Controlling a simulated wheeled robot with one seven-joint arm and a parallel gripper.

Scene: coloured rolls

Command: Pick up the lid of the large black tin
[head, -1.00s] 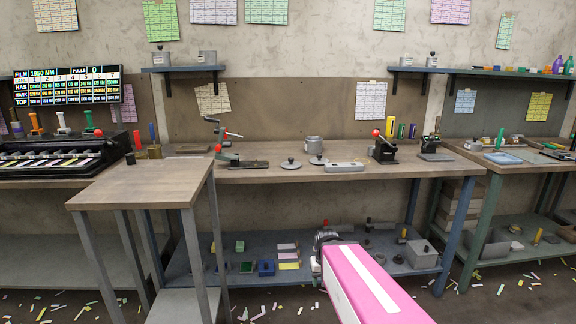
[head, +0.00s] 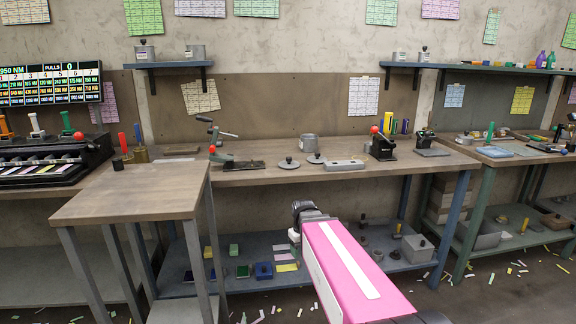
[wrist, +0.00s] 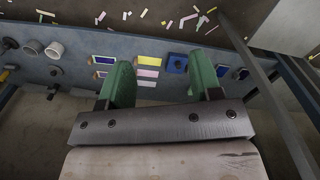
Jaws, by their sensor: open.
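I cannot make out a clearly black large tin. An open grey tin (head: 309,143) stands on the middle workbench, beyond my arm. Two flat round lids with dark knobs, a nearer lid (head: 288,164) and a farther lid (head: 317,158), lie on the bench in front of it. Small lidded tins stand on the wall shelves, a left tin (head: 145,53) and a right tin (head: 424,56). My gripper (wrist: 160,82) is open and empty, its green fingers apart above the lower shelf's level. In the head view its end shows before the bench, below the top.
The middle workbench (head: 245,178) also carries a lever press, a grey bar (head: 344,165) and a black stamp device (head: 382,146). A taller side table (head: 130,192) stands at left, bare on top. The lower shelf (head: 345,243) holds coloured blocks and a grey box (head: 417,248).

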